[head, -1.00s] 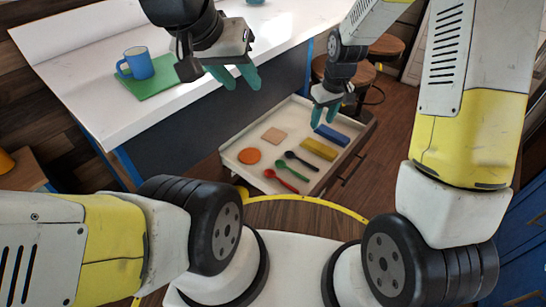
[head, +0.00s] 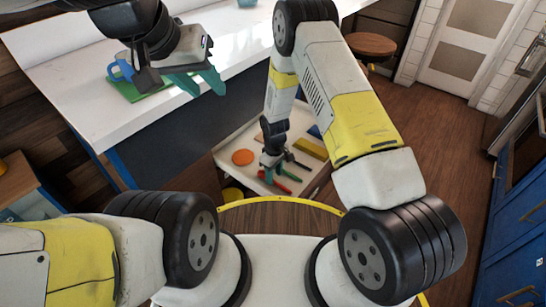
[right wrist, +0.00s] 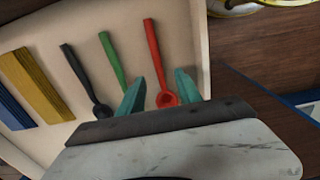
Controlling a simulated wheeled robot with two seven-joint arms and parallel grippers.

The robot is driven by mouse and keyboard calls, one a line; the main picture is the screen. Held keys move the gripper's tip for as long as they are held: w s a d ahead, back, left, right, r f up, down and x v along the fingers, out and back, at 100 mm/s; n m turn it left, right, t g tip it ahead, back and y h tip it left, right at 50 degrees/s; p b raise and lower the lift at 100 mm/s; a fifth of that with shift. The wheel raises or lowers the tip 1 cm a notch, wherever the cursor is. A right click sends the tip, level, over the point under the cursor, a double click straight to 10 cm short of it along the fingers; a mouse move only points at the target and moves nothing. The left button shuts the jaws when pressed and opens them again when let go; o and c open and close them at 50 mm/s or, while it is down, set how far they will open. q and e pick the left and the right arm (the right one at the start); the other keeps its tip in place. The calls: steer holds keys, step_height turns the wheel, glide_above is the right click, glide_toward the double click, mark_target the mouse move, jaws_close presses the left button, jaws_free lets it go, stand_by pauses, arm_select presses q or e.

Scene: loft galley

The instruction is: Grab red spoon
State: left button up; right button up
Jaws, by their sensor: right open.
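The red spoon (right wrist: 152,52) lies in the open drawer (right wrist: 203,52), its bowl nearest my right gripper. My right gripper (right wrist: 158,83) is open, its teal fingers on either side of the red spoon's bowl in the right wrist view; I cannot tell how far above it they are. In the head view, the right gripper (head: 270,170) is over the spoons and the red spoon (head: 278,186) is partly hidden. My left gripper (head: 206,90) is open and empty by the white counter.
The drawer also holds an orange disc (head: 243,157), a yellow block (head: 311,148) and a blue block (head: 315,131). The white counter (head: 75,100) carries a blue mug (head: 120,70) on a green mat (head: 128,90). A stool (head: 371,44) stands behind.

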steer(key=shift+f, duration=1.35)
jaws_close()
steer(key=shift+r, duration=0.1)
